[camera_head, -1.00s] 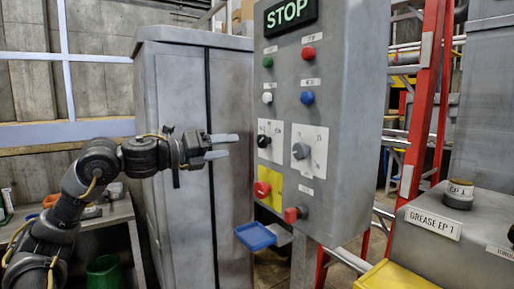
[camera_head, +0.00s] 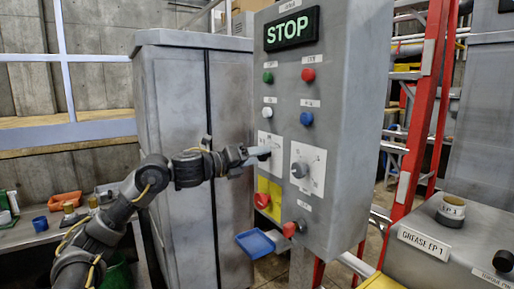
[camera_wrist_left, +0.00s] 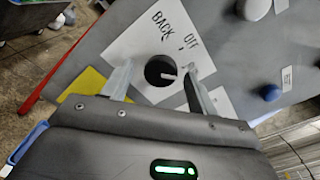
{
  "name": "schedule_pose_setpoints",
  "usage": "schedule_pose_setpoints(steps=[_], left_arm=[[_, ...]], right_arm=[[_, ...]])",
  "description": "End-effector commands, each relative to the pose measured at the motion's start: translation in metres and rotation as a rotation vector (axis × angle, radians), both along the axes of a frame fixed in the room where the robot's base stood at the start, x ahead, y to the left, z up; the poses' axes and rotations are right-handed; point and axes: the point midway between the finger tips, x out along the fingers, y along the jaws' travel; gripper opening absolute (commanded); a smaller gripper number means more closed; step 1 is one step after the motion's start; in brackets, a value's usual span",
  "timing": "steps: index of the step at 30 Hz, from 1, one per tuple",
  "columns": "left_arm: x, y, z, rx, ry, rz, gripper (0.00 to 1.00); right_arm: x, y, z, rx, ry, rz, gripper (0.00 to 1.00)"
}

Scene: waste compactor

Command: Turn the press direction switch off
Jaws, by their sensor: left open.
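The press direction switch is a black round knob (camera_wrist_left: 160,71) on a white plate (camera_wrist_left: 140,45) marked BACK and OFF in the left wrist view. A short white mark on the knob points toward the right of that picture. In the head view the plate (camera_head: 276,141) is at the left of the control panel, and the gripper partly hides the knob. My left gripper (camera_head: 258,155) is open at the knob. Its fingers (camera_wrist_left: 157,82) stand on either side of the knob; contact is unclear. My right gripper is not in view.
A blue tray (camera_head: 255,243) sits below. A grey cabinet (camera_head: 178,110) stands left.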

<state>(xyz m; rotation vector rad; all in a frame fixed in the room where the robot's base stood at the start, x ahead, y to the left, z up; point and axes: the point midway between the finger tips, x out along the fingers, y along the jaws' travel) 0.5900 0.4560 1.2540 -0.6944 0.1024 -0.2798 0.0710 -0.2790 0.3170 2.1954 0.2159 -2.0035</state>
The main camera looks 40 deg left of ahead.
Motion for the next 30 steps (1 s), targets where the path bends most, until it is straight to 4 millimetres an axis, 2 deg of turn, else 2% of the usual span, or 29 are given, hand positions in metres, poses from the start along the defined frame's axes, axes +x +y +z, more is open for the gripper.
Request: schedule_pose_setpoints(steps=[5,13,23,30], left_arm=[[0.0085,-0.0035,0.0002,0.001,0.0,-0.001,0.59],[0.009,-0.0034,-0.0008,0.001,0.0,-0.001,0.57],[0.0085,-0.0029,-0.0005,0.001,0.0,-0.001,0.15],[0.0083,-0.002,0.0,-0.02,0.006,0.001,0.15]], right_arm=[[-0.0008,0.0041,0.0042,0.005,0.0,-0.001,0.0],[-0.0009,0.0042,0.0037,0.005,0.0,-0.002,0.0],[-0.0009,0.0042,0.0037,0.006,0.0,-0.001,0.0],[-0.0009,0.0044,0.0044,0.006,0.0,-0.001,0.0]])
